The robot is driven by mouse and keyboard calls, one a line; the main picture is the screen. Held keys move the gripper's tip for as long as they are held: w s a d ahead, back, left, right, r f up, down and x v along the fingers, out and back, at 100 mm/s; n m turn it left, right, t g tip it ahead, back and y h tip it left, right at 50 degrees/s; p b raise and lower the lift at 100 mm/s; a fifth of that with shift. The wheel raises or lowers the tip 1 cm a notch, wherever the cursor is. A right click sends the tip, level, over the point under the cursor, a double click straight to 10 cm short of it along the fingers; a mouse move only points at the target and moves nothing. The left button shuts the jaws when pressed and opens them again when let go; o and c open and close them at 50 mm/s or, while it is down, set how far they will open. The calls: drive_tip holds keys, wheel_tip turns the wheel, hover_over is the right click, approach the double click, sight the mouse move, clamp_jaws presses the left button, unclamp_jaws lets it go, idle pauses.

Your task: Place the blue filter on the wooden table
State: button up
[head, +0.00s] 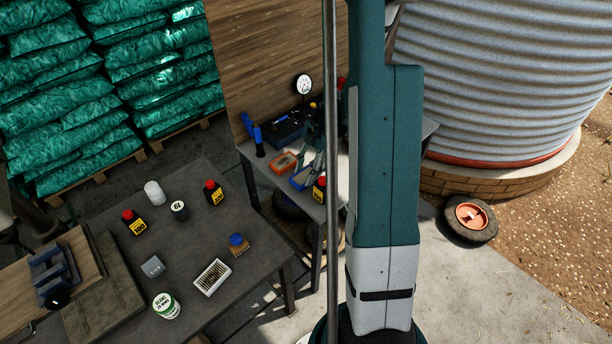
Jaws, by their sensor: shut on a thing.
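My gripper is not visible in this view; my own arm fills the middle of the picture and hides what is behind it. I cannot make out for certain which thing is the blue filter. A small round blue thing (236,239) sits on a brown block on the dark grey table (205,252) at left. Other blue items, an upright one (258,142) among them, are on a workbench (247,156) at the back. Neither top looks clearly wooden from here; a brown wooden board (78,252) lies at the left table's left end.
The left table holds a white canister (154,193), black bottles with red caps (134,222), a grey box (153,266), a white rack (212,277) and a labelled tin (166,306). Green sacks (60,120) are stacked behind. A corrugated tank (500,80) stands at right.

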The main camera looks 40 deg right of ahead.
drive_tip(key=shift+f, duration=0.65)
drive_tip(key=shift+f, duration=0.1)
drive_tip(key=o, duration=0.6)
drive_tip(key=p+v, duration=0.1)
drive_tip(key=v, duration=1.1)
idle(0.4)
